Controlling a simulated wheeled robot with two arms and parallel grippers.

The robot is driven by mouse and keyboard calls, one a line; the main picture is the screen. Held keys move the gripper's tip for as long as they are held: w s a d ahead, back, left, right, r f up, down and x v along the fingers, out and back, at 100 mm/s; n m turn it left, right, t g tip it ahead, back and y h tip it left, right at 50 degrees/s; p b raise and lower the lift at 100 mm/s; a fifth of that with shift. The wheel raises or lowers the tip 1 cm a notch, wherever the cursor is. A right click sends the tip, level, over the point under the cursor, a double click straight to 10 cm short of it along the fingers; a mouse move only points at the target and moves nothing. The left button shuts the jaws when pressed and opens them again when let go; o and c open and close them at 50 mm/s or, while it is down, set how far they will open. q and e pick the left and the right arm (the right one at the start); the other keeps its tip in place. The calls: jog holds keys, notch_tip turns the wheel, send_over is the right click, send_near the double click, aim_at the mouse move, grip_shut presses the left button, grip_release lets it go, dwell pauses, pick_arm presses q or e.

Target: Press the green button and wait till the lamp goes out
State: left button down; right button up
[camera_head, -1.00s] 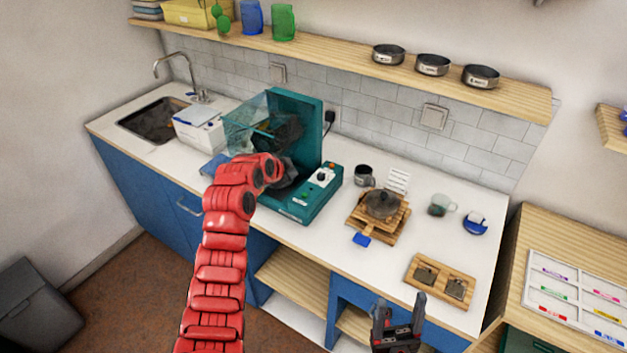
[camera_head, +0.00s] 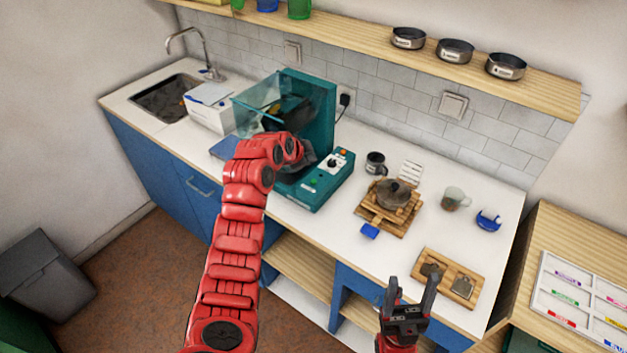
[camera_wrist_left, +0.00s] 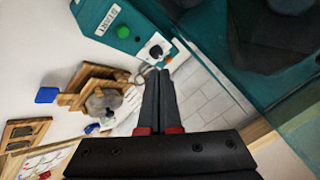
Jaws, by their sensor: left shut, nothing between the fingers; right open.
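The teal machine (camera_head: 322,125) stands on the counter with its clear cover raised. Its front panel carries a green button (camera_head: 314,182), a dial (camera_head: 333,163) and a small orange lamp (camera_head: 344,152); I cannot tell for sure whether the lamp is lit. In the left wrist view the green button (camera_wrist_left: 123,32) sits beside a START label, left of my left gripper (camera_wrist_left: 159,72). That gripper is shut and empty, apart from the button. In the head view it is mostly hidden behind my red arm. My right gripper (camera_head: 408,285) is open and empty at the counter's front edge.
A pot (camera_head: 394,193) on a wooden stand, a dark mug (camera_head: 375,163), a glass cup (camera_head: 454,199) and a wooden board (camera_head: 446,278) stand right of the machine. A white box (camera_head: 210,108) stands left of it. A shelf (camera_head: 380,55) runs above.

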aim_at(313, 182)
pick_arm(q)
notch_tip(313, 182, down, 4)
jog(key=shift+r, duration=0.1)
jog(key=shift+f+b, duration=0.85)
jog(key=shift+f, duration=0.05)
jog(key=shift+f+b, duration=0.5)
jog(key=shift+f, duration=0.05)
jog(key=shift+r, duration=0.1)
dwell(0.7)
jog(key=shift+f+b, duration=0.5)
jog(key=shift+b, duration=0.35)
